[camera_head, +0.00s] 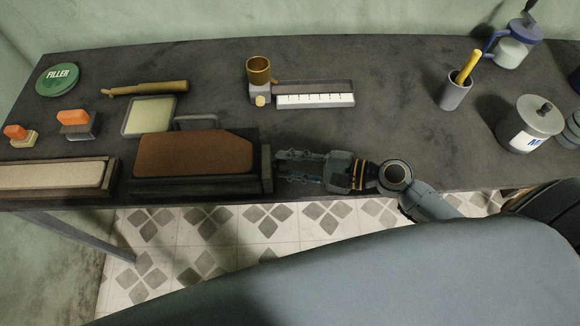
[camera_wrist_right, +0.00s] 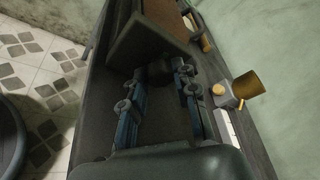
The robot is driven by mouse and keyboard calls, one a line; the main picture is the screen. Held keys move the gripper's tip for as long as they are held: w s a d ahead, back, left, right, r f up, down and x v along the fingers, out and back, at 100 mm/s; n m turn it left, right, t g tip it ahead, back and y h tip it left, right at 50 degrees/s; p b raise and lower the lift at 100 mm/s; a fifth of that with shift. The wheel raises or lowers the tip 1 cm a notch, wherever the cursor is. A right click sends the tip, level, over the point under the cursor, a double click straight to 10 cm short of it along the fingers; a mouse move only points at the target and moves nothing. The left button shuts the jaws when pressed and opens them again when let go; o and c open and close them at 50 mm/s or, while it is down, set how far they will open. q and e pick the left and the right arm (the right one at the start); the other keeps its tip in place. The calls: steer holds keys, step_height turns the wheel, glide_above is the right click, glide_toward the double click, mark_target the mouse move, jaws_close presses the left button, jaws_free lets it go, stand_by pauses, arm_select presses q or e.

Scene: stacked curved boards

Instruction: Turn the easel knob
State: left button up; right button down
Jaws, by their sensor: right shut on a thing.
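The easel (camera_head: 160,186) is a low dark frame near the table's front edge, carrying a brown board (camera_head: 195,153). In the wrist view the easel's dark side (camera_wrist_right: 142,45) faces my right gripper (camera_wrist_right: 162,74). A dark knob (camera_wrist_right: 159,70) on that side sits between the fingertips, which are shut on it. In the head view my right gripper (camera_head: 282,166) reaches in from the right, low over the table, at the easel's right end. The knob is hidden there by the fingers. My left gripper is not in view.
A second stand with a pale board (camera_head: 60,175) is to the left. Behind are a brass cup (camera_head: 258,70), a white scale (camera_head: 315,100) and a pale pad (camera_head: 149,116). A cup with a yellow stick (camera_head: 455,94) and a lidded pot (camera_head: 528,125) stand right. The middle table is clear.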

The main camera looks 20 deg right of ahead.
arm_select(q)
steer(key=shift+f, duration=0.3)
arm_select(e)
steer(key=c, duration=1)
jaws_free()
steer(key=v, duration=1.2)
steer(key=shift+f, duration=0.1)
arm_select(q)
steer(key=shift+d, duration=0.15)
